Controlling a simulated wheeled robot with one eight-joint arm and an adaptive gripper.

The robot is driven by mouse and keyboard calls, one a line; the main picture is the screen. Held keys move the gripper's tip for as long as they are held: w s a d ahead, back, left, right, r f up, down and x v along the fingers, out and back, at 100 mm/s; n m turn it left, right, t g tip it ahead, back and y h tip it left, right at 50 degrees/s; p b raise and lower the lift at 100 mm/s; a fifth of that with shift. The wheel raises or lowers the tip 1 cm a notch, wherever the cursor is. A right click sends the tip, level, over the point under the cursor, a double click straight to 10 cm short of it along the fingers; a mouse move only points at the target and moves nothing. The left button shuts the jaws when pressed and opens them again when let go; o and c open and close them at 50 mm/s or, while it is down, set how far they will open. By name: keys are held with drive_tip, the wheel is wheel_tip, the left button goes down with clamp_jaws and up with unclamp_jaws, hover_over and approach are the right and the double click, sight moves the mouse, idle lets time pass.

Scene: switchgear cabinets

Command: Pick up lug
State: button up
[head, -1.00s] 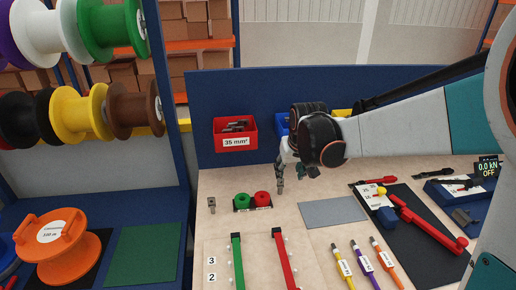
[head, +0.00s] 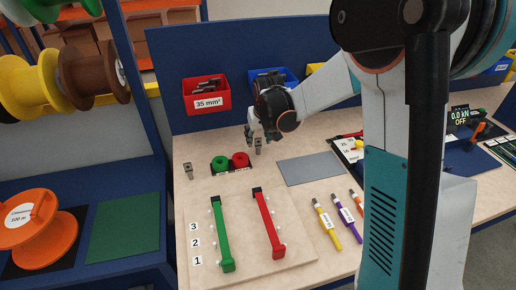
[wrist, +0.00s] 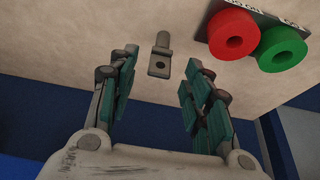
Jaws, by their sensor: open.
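In the wrist view a small grey metal lug (wrist: 160,58) with a hole in its flat end is on the wooden bench top. It appears between and just beyond the fingertips of my gripper (wrist: 160,72), which is open and empty. In the head view my gripper (head: 254,136) hangs over the bench behind and right of the red roll. A small grey piece shows under it there; I cannot tell whether it is the lug or a finger. Another grey lug (head: 188,172) stands left of the green roll.
The green roll (head: 220,163) and red roll (head: 240,160) sit close beside the gripper. A red bin (head: 206,95) labelled 35 mm² is on the back panel. A grey mat (head: 309,169) lies to the right. A board (head: 242,268) with green and red bars is in front.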

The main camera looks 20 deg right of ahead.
sight(258, 143)
drive_tip(key=x, duration=0.1)
drive_tip(key=b+x, duration=0.1)
drive_tip(key=x, duration=0.1)
drive_tip(key=b+x, duration=0.1)
drive_tip(key=x, duration=0.1)
drive_tip(key=shift+s+f, duration=0.15)
drive_tip(key=shift+s, duration=0.2)
clamp_jaws()
